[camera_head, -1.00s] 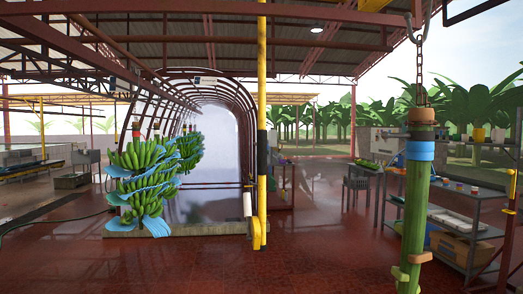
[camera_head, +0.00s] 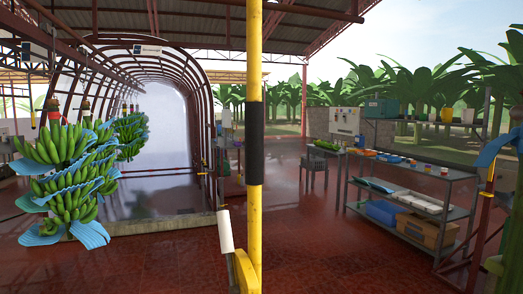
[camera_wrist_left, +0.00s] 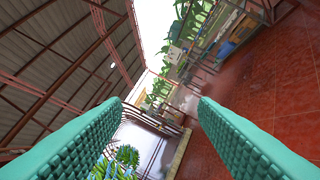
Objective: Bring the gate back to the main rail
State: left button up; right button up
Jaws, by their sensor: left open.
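A yellow post (camera_head: 254,60) with a black band stands upright near the middle of the head view, close in front of me. Low on it is a yellow lever piece (camera_head: 243,272) with a white handle (camera_head: 226,232), standing roughly upright. I cannot clearly make out the gate itself or the rail junction; the post's top runs out of view. My left gripper (camera_wrist_left: 160,108) shows in the left wrist view as two green ridged fingers, wide apart with nothing between them. It does not show in the head view. My right gripper is not in view.
A banana bunch (camera_head: 68,180) with blue sheets hangs at the left, before an arched tunnel (camera_head: 135,50). A metal shelf rack (camera_head: 465,190) with boxes stands at the right. A red-yellow pole (camera_head: 478,235) is at the right edge. Red floor (camera_head: 330,250) between is clear.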

pick_arm(q)
jog(key=s+d+r+m+g+h, duration=0.15)
jog(key=r+m+h, duration=0.35)
jog(key=r, duration=0.6)
jog(key=s+d+r+m+g+h, duration=0.1)
jog(key=s+d+r+m+h, duration=0.2)
jog(key=r+m, duration=0.5)
jog(key=s+d+r+m+g+h, duration=0.1)
jog(key=s+d+r+m+h, duration=0.25)
jog(key=r, duration=0.95)
jog(key=m+g+h, duration=0.3)
jog(key=m+g, duration=0.4)
jog(key=m, duration=0.5)
send_near(263, 147)
notch_tip(263, 147, up, 4)
jog(key=a+m+y, duration=0.1)
jog(key=m+y, duration=0.3)
jog(key=y, duration=0.1)
jog(key=shift+n+t, duration=0.25)
jog(key=p+x, duration=0.3)
jog(key=x, duration=0.6)
jog(key=shift+w+d+f, duration=0.1)
jog(key=shift+d, duration=0.3)
jog(key=shift+w+d+f, duration=0.1)
jog(key=shift+w+d, duration=0.25)
jog(key=shift+d, duration=0.2)
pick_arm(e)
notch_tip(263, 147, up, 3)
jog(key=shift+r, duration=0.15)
